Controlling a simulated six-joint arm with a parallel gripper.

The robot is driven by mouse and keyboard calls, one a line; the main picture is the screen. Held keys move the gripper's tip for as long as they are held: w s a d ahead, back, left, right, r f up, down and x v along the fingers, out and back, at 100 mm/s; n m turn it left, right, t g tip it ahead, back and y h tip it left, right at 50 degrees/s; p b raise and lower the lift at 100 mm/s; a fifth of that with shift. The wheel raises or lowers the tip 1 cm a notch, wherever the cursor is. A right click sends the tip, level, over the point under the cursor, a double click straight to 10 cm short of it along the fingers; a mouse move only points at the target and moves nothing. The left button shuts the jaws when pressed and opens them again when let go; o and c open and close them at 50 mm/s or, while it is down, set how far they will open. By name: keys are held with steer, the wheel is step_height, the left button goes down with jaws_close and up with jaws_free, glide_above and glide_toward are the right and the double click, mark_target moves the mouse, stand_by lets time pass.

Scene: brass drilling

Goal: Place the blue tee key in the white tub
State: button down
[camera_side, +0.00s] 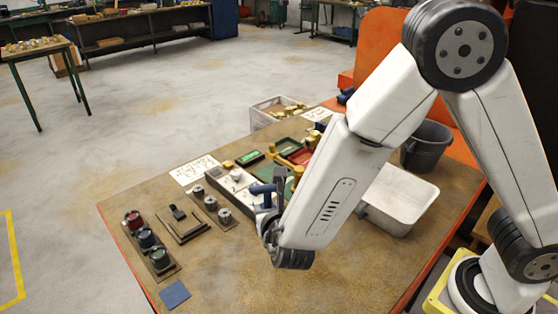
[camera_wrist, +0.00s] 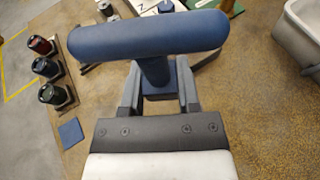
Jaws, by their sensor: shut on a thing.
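The blue tee key (camera_side: 263,189) is in my gripper (camera_side: 275,201). In the wrist view the tee key (camera_wrist: 150,37) shows its thick crossbar toward the camera, with the stem running down between the two grey fingers of my gripper (camera_wrist: 158,88). The fingers are shut on the stem. The key's lower end is hidden, so I cannot tell its height above the table. The white tub (camera_side: 402,193) stands on the table to the right of my gripper, partly behind my arm. Its corner shows at the upper right of the wrist view (camera_wrist: 298,38).
Three dark round pieces in a holder (camera_side: 162,262) stand at the table's left, with a blue square (camera_side: 174,294) in front. Green and red trays (camera_side: 283,146) lie behind the gripper. A dark bucket (camera_side: 427,143) stands behind the tub. The table's front middle is clear.

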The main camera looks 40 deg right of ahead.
steer(key=s+d+m+g+h, duration=0.2)
steer(key=s+d+m+g, duration=0.1)
steer(key=d, duration=0.6)
steer(key=s+d+r+m+g+h, duration=0.1)
steer(key=d+m+g, duration=0.4)
steer(key=d, duration=0.5)
steer(key=s+d+r+m+g+h, duration=0.1)
steer(key=s+d+m+g+h, duration=0.3)
steer(key=d, duration=0.6)
steer(key=shift+s, duration=0.35)
steer(key=shift+f, duration=2.15)
steer(key=shift+f, duration=1.75)
steer(key=shift+f, duration=0.6)
